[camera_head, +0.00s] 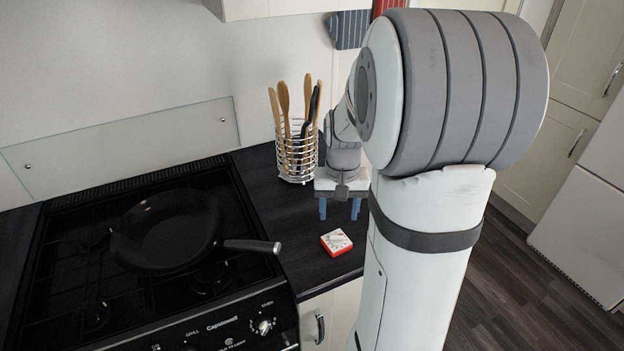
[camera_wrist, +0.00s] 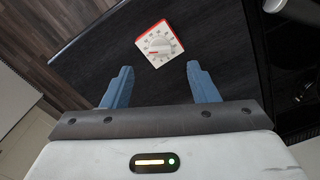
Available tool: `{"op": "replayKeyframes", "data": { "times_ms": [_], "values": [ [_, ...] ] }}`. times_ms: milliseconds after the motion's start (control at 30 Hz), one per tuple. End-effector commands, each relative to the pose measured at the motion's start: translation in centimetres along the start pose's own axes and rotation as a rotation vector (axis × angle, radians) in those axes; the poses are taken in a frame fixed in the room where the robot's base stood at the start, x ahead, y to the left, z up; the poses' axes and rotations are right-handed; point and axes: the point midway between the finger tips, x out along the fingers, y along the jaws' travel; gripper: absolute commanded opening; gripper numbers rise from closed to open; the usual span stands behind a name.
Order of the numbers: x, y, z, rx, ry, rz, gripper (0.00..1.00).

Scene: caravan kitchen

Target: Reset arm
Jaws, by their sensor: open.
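My gripper (camera_head: 339,208) points down above the dark worktop, with its two blue fingers apart. In the wrist view my gripper (camera_wrist: 160,86) is open with nothing between its fingers. A red and white kitchen timer (camera_head: 336,242) lies on the worktop near its front edge. In the wrist view the timer (camera_wrist: 158,44) shows its dial and lies beyond the fingertips, apart from them. My arm's large links fill the right middle of the head view and hide part of the worktop.
A wire utensil holder (camera_head: 297,158) with wooden and black utensils stands close left of my gripper. A black frying pan (camera_head: 165,232) sits on the hob (camera_head: 75,290), its handle reaching toward the worktop (camera_head: 262,188). A grey and a red item hang on the wall behind.

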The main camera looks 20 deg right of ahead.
Motion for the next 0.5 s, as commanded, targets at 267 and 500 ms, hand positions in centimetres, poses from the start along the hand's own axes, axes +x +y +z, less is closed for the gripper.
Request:
{"op": "replayKeyframes", "data": {
  "times_ms": [267, 500],
  "values": [
    [-1.1, -0.9, 1.1, -0.032, 0.024, -0.002, 0.54],
    [-5.4, -4.6, 7.5, -0.192, 0.133, -0.018, 0.54]
  ]
}}
